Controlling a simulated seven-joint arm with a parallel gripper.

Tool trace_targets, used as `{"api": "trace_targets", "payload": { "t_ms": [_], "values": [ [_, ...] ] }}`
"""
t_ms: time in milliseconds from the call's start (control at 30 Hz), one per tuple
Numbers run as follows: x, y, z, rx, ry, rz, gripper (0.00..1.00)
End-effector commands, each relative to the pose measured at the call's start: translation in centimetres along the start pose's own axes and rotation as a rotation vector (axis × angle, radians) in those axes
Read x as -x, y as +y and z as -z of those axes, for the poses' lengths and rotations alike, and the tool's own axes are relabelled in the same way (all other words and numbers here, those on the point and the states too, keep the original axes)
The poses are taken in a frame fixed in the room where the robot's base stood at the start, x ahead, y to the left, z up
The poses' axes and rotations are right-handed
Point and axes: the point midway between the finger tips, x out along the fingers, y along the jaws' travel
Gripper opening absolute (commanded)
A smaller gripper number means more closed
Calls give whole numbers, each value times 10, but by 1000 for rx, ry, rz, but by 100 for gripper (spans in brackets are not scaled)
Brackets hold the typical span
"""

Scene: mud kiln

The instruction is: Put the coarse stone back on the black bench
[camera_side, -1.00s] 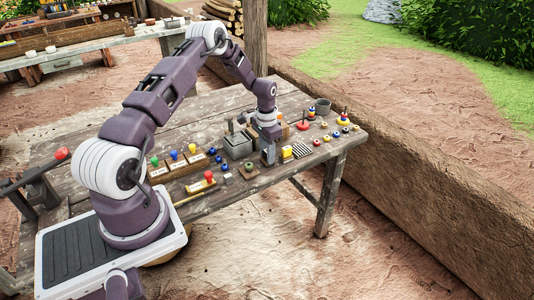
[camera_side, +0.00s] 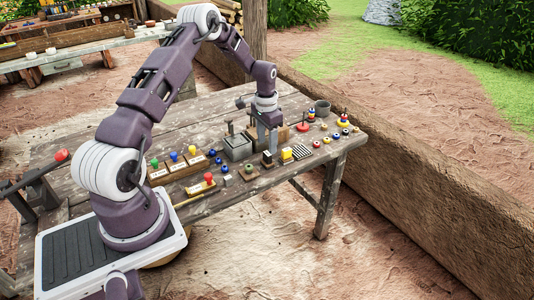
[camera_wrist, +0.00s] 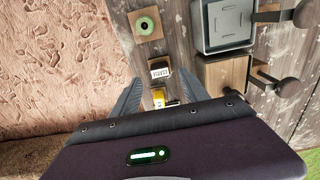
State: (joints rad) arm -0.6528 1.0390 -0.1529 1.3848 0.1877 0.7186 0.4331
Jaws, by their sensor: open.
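My gripper (camera_side: 270,146) is open and empty, pointing down above the right part of the table. In the wrist view its two fingers (camera_wrist: 160,76) stand either side of a small dark block with a white marked face and a tan base (camera_wrist: 160,70). In the side view this small dark block (camera_side: 267,159) stands upright just below the fingers, apart from them. I cannot tell for certain which part of it is the coarse stone and which is the black bench. A yellow and black piece (camera_side: 287,154) stands just to its right; it also shows in the wrist view (camera_wrist: 158,98).
A grey square box (camera_side: 236,147) stands to the left, and a wood block with a green ring (camera_side: 249,172) nearer the front edge. A striped black and white piece (camera_side: 301,151) and several small coloured items lie to the right. Stamps (camera_side: 175,158) stand farther left.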

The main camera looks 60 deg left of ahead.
Motion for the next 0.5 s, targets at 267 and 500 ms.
{"api": "trace_targets", "payload": {
  "t_ms": [267,500],
  "values": [
    [58,0,0,0,1,1,52],
    [149,53,-6,-26,58,58,52]
  ]
}}
